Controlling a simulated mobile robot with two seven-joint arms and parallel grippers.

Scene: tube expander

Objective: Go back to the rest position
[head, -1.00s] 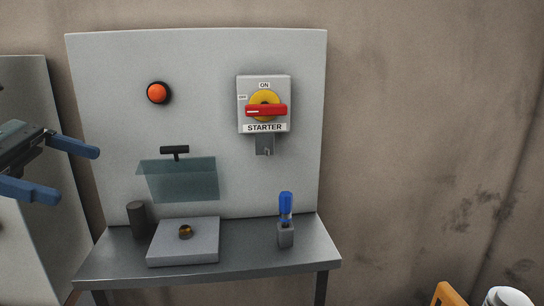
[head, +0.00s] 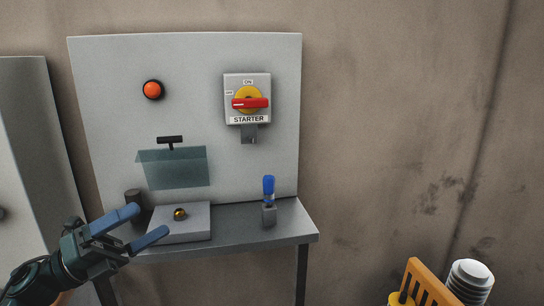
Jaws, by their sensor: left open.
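My left gripper (head: 152,225) is at the lower left of the head view, in front of the left end of the metal table. Its two blue fingers are spread apart with nothing between them. The fingers point right and slightly up, toward the grey block (head: 193,230) that bears a small brass-coloured ring piece (head: 180,214). My right gripper does not show.
The metal table (head: 285,225) carries a dark cylinder (head: 132,197) and a blue-handled tool in a holder (head: 269,189). Its back panel (head: 210,60) has an orange button (head: 152,90), a starter switch (head: 248,100) and a clear guard (head: 172,168). An orange rack (head: 432,283) stands lower right.

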